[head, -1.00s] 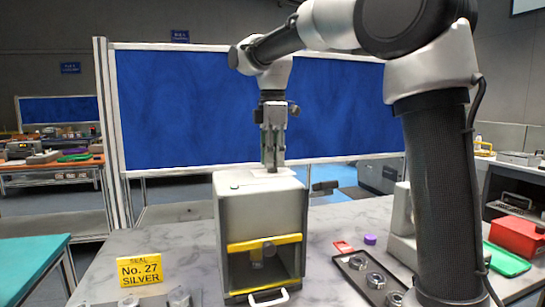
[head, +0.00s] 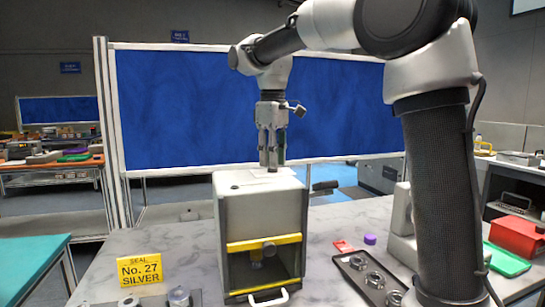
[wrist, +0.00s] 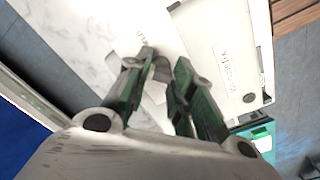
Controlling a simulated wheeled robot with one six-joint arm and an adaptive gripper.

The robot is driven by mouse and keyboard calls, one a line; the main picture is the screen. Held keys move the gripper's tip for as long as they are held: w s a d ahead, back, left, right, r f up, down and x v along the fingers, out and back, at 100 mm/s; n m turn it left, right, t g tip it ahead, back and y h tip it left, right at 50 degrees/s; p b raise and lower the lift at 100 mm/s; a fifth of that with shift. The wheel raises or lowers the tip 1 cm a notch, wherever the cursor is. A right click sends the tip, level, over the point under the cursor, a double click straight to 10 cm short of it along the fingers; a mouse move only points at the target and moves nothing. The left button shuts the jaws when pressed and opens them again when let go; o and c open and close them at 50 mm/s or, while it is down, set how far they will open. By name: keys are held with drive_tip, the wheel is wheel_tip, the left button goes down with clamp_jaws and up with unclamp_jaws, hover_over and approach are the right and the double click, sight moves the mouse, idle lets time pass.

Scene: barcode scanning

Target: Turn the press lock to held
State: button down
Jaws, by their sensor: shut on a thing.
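The press (head: 233,215) is a grey box with yellow bars across its open front, standing on the table in the head view. My gripper (head: 272,166) points straight down onto its top. In the wrist view my gripper (wrist: 166,66) has its green-sided fingers closed around a small grey piece (wrist: 163,72), which appears to be the press lock. The fingers hide most of it, so its exact angle cannot be told. Small lettering shows on the pale top (wrist: 222,50) around it, too blurred to read.
A black-ended lever (head: 325,186) sticks out at the press's right. A yellow "No. 27 SILVER" sign (head: 140,270) stands at left. A dark tray (head: 352,268) with metal rings and a purple piece (head: 370,239) lie at right. A red box (head: 512,234) is farther right.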

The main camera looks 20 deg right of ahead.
drive_tip(key=m, duration=0.4)
drive_tip(key=shift+m, duration=2.2)
drive_tip(key=c, duration=1.2)
unclamp_jaws()
drive_tip(key=shift+c, duration=0.2)
wheel_tip(320, 180, up, 12)
